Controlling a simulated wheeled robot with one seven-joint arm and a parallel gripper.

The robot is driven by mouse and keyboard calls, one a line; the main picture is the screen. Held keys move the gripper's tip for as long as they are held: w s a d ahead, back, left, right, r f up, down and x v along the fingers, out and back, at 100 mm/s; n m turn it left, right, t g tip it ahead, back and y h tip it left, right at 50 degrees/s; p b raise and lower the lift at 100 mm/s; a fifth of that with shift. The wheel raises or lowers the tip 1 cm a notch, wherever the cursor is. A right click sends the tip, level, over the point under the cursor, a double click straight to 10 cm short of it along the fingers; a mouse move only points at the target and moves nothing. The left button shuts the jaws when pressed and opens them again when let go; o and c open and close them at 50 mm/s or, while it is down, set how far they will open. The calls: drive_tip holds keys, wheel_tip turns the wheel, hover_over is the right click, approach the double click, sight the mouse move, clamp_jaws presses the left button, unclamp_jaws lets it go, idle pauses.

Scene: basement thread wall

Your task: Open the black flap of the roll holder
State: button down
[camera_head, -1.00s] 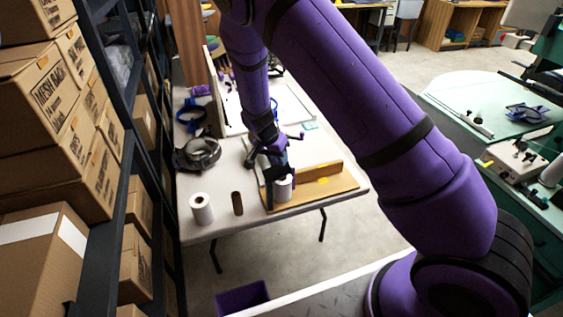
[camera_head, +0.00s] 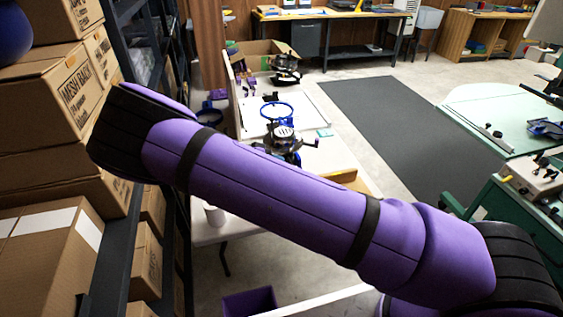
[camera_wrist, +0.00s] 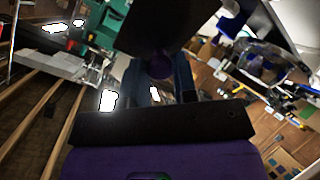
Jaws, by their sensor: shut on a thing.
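My gripper (camera_wrist: 157,82) shows in the wrist view, its two dark fingers reaching up from a black bar. It is shut on a dark thing (camera_wrist: 180,24) with a rounded purple part below it; I cannot tell whether this is the black flap. In the head view my purple upper arm crosses the picture, and my gripper cannot be made out. The arm covers the front of the table, where the roll holder would be.
Shelves with cardboard boxes (camera_head: 58,95) stand close on the left. A purple bin (camera_head: 249,302) is on the floor. A dark mat (camera_head: 385,125) lies clear behind.

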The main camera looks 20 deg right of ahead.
drive_tip(key=shift+a+f+h, duration=0.25)
drive_tip(key=shift+a+h, duration=0.35)
drive_tip(key=shift+h, duration=0.35)
drive_tip(key=shift+a+f+h, duration=0.3)
drive_tip(key=shift+a+h, duration=0.35)
drive_tip(key=shift+h, duration=0.35)
drive_tip(key=shift+a+f+h, duration=0.25)
drive_tip(key=shift+a+h, duration=0.35)
drive_tip(key=shift+h, duration=0.35)
drive_tip(key=c, duration=0.9)
unclamp_jaws()
drive_tip(key=shift+a, duration=0.1)
drive_tip(key=a, duration=1)
drive_tip(key=shift+a+f, duration=0.3)
drive_tip(key=shift+a, duration=0.05)
